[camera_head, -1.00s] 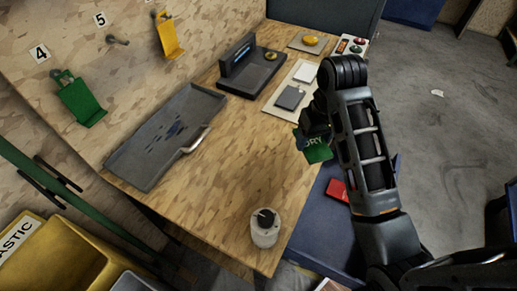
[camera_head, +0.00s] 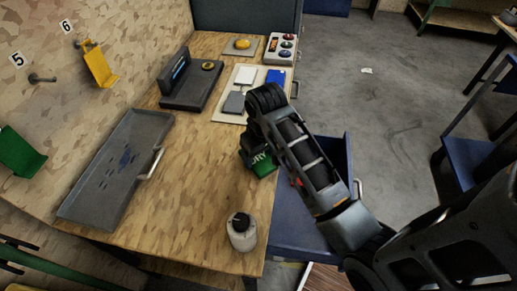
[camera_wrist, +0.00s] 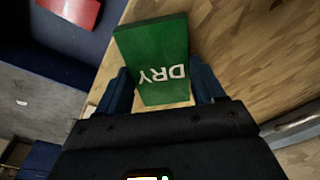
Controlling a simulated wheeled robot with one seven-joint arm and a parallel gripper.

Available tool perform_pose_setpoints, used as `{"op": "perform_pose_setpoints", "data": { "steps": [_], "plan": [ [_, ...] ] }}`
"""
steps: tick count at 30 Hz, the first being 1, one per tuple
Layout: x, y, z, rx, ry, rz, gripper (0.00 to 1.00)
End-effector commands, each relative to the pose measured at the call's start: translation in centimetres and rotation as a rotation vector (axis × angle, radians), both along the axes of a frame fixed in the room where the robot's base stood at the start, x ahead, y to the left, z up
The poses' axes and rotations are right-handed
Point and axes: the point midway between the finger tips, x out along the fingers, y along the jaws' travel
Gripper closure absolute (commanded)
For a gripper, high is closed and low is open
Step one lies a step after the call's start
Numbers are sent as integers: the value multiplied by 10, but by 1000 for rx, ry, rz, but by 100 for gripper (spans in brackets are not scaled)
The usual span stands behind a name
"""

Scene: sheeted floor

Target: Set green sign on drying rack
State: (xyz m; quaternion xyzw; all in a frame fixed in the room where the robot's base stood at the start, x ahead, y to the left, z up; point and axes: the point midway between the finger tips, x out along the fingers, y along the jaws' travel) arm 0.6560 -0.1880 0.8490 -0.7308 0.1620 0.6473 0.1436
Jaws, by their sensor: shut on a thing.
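The green sign (camera_head: 262,167) has white letters reading DRY. It is in my gripper (camera_head: 250,156), over the table's right edge in the head view. In the wrist view the green sign (camera_wrist: 152,50) stands between the two dark fingers of my gripper (camera_wrist: 161,88), its lettering upside down. My gripper is shut on it, and my arm hides part of it in the head view. I cannot tell for sure which thing is the drying rack. A grey tray (camera_head: 92,198) with dark wet-looking spots and a pale handle lies on the table's left side.
A blue drawer (camera_head: 340,150) is open on the right. A dark device (camera_head: 183,92) and a pale board with small blocks (camera_head: 222,112) sit farther back. The table's middle is bare.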

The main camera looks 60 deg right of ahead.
Motion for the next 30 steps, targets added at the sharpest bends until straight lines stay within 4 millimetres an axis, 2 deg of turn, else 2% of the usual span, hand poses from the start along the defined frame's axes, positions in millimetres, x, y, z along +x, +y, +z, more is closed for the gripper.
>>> {"op": "perform_pose_setpoints", "data": {
  "steps": [30],
  "plan": [
    [0, 0, -12, 0, 0, 0, 66]
  ]
}}
